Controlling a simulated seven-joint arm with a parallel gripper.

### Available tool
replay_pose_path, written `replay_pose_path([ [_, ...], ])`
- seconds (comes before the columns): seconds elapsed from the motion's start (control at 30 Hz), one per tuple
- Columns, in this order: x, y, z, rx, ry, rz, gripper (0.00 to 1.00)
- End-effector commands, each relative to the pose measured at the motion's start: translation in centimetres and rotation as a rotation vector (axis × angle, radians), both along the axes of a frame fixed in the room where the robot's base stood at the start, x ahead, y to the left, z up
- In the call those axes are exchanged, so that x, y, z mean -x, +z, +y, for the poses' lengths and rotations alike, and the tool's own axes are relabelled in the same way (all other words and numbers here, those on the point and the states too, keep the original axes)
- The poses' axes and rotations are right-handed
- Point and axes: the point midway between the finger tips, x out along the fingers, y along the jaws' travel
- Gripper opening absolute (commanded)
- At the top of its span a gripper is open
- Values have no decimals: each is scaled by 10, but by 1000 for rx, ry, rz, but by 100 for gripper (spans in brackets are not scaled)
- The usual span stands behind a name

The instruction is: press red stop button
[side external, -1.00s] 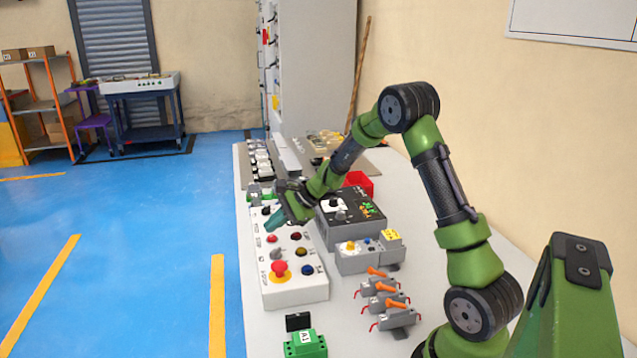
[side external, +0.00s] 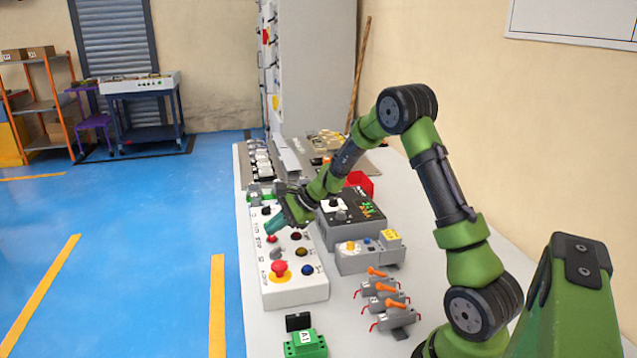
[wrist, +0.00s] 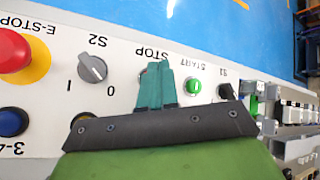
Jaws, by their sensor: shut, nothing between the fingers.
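The white control panel (side external: 292,290) lies along the left edge of the table. Its small red stop button (side external: 271,239) shows just below my fingertips in the side view. In the wrist view the STOP label is readable, but my fingers cover most or all of the button beneath it. My gripper (side external: 271,229) has its teal fingers shut together, with nothing between them. The fingers also show in the wrist view (wrist: 157,70), pointing at the STOP spot. I cannot tell whether the tips touch the button.
A large red E-stop (side external: 280,267) on a yellow base sits nearer the camera on the panel. A grey S2 selector (wrist: 92,68) and a green START button (wrist: 194,86) flank the stop position. A black-topped box (side external: 350,215) stands right of the panel.

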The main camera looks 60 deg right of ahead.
Motion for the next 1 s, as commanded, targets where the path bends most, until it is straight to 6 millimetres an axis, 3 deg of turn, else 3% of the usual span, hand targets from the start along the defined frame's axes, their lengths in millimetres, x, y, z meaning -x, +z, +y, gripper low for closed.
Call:
replay_pose_path([
  [1.0,0,-6,0,1,1,1,0],
])
